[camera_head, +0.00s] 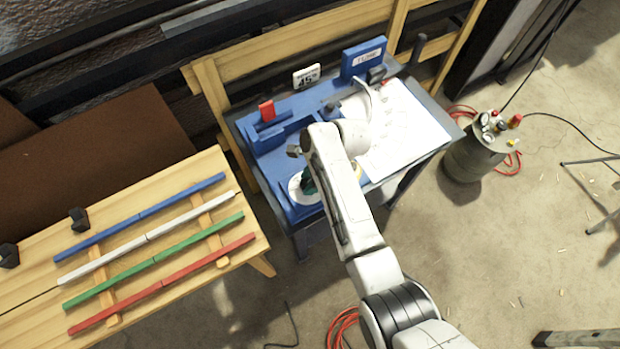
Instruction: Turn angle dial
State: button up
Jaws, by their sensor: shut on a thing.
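The angle dial (296,190) is a round white disc at the near left corner of the blue bench machine. A dark greenish part stands over its right side, partly behind my arm. My arm reaches over the machine from the lower right. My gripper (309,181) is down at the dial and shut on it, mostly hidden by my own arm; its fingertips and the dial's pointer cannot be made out. A small white sign reading 45° (307,76) stands at the machine's back edge.
A wooden table (150,215) at left bears blue, white, green and red laths. The blue machine bench holds a red block (267,110), a blue labelled box (364,59) and a white sheet (408,125). A grey tank (480,150) stands right; cables lie on the floor.

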jog(key=n+g, duration=0.1)
jog(key=n, duration=0.1)
jog(key=n+g, duration=0.1)
jog(key=n, duration=0.1)
jog(key=shift+w+a+n+h, duration=0.1)
jog(key=shift+w+n+h, duration=0.1)
jog(key=shift+n+h, duration=0.15)
jog(key=shift+n+g+h+b, duration=0.5)
jog(key=shift+n+b, duration=0.35)
jog(key=shift+n, duration=1.1)
jog(key=o, duration=1.1)
jog(key=shift+a, duration=0.1)
jog(key=shift+c, duration=0.2)
jog(key=v, duration=1)
jog(key=shift+w+r, duration=0.2)
jog(key=shift+r, duration=0.15)
